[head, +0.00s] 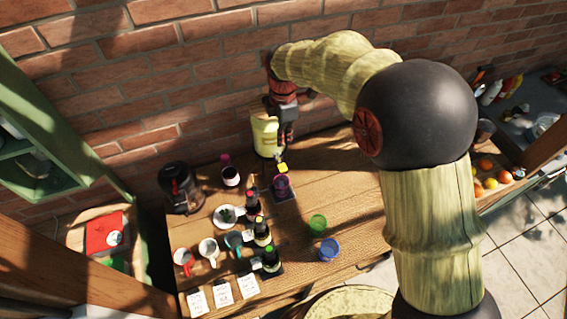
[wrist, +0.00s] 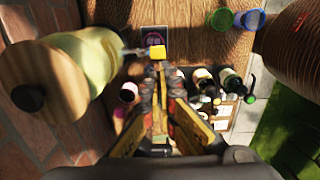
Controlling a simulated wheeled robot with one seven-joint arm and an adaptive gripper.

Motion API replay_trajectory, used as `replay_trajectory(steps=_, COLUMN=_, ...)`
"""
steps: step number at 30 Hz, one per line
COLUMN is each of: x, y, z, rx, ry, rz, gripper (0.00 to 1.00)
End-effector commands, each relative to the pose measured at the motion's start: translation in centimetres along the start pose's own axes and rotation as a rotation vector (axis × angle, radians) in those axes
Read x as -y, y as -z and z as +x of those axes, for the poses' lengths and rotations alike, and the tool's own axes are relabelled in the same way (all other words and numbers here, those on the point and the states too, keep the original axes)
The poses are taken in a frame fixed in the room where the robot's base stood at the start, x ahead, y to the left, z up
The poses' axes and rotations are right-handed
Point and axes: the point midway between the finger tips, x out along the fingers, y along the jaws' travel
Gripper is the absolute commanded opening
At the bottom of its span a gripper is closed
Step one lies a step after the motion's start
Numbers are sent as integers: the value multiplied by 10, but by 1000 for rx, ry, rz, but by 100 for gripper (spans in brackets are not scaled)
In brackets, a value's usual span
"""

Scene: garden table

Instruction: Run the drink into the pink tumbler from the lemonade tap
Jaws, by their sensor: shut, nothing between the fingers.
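The lemonade dispenser (head: 265,137) is a pale yellow jar by the brick wall; it fills the left of the wrist view (wrist: 80,65). Its tap has a yellow handle (head: 282,168), also in the wrist view (wrist: 157,53). The pink tumbler (head: 281,185) stands on a dark mat under or just in front of the tap; the wrist view shows it (wrist: 154,39) past the handle. Whether liquid is in it, I cannot tell. My gripper (head: 286,138) is beside the dispenser, above the tap. In the wrist view its fingers (wrist: 160,80) are shut and empty, close to the handle.
Bottles (head: 262,233), mugs (head: 208,249) and a dark-filled glass (head: 230,176) stand left of the tumbler. A green cup (head: 317,224) and a blue cup (head: 329,248) stand to its right. The brick wall (head: 180,75) is close behind the dispenser.

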Motion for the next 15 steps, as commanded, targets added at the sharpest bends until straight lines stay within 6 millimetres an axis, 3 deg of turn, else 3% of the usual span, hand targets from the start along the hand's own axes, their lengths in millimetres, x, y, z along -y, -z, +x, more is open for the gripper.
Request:
replay_trajectory(steps=9, x=0, y=0, z=4, rx=0, ry=1, rz=2, gripper=0)
replay_trajectory(steps=15, x=2, y=0, z=29, rx=0, ry=5, rz=2, gripper=0)
